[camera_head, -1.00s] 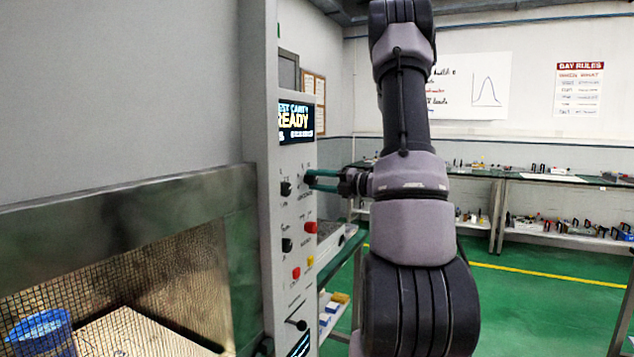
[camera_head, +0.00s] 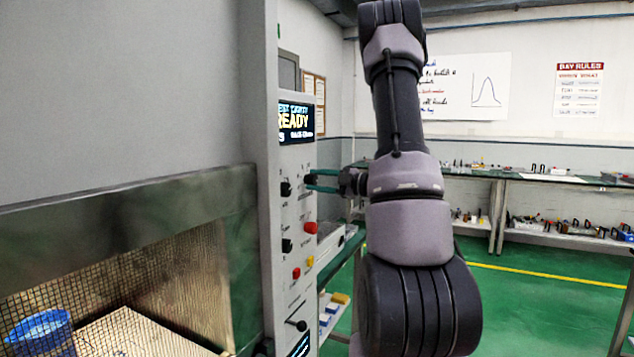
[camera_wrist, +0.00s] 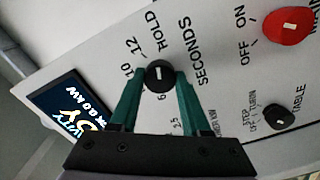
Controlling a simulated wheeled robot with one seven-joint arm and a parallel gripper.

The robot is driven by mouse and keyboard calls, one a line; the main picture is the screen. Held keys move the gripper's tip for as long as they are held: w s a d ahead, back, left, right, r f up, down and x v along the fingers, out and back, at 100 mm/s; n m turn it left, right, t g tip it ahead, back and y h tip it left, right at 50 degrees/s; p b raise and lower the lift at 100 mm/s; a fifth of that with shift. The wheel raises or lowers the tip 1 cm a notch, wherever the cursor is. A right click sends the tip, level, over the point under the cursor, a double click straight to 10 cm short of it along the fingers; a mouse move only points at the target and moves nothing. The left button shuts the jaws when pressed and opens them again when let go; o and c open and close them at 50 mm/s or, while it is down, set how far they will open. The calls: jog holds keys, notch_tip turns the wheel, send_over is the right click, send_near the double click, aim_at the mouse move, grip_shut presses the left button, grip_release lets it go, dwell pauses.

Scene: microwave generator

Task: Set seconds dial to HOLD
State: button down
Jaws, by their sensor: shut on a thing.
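The seconds dial (camera_wrist: 160,75) is a small round black knob with a pale pointer mark on the panel, beside the word SECONDS. The labels HOLD, 12 and 10 lie above and left of it in the wrist view; 6 and 2.5 lie below. The exact label the pointer faces is hard to tell. My gripper (camera_wrist: 159,77) has its green fingers on both sides of the knob, shut on it. In the head view the gripper (camera_head: 315,181) reaches the panel from the right, and its fingertips partly hide the dial.
The control panel (camera_head: 291,220) also carries a red knob (camera_wrist: 288,25), a black TABLE knob (camera_wrist: 280,117), and a display (camera_head: 297,121) reading READY. A mesh-fronted cavity (camera_head: 130,275) with a blue container (camera_head: 42,334) is at left. Workbenches line the back wall.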

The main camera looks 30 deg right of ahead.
jog(key=shift+m, duration=0.5)
jog(key=shift+f, duration=0.1)
jog(key=shift+c, duration=1.8)
grip_release()
jog(key=shift+s+d, duration=0.1)
jog(key=v, duration=1)
jog(key=shift+s+d, duration=0.25)
